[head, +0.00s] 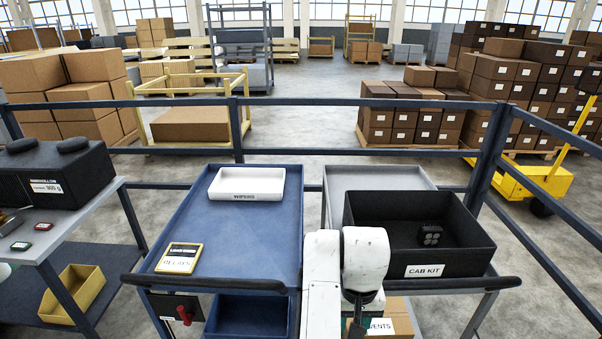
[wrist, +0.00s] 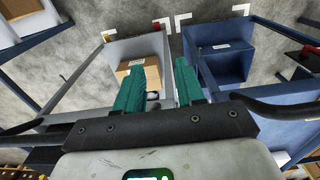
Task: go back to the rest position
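My gripper (wrist: 160,70) shows in the wrist view with its two teal fingers apart and nothing between them. It points down in front of the trolleys, over the lower shelf side. In the head view my white arm hangs at the bottom centre, in front of the gap between the blue trolley (head: 232,215) and the grey trolley (head: 375,178). Most of the gripper is hidden there behind the arm. A cardboard box (wrist: 145,74) sits low on the grey trolley, beyond the left finger; its label in the head view reads "VENTS" in part.
A black "CAB KIT" bin (head: 425,272) on the grey trolley holds a small dark part (head: 430,236). The blue trolley carries a white "WIPERS" tray (head: 247,184) and a yellow-edged "RELAYS" box (head: 180,258). A side table (head: 55,240) stands left. Rails (head: 350,101) run behind.

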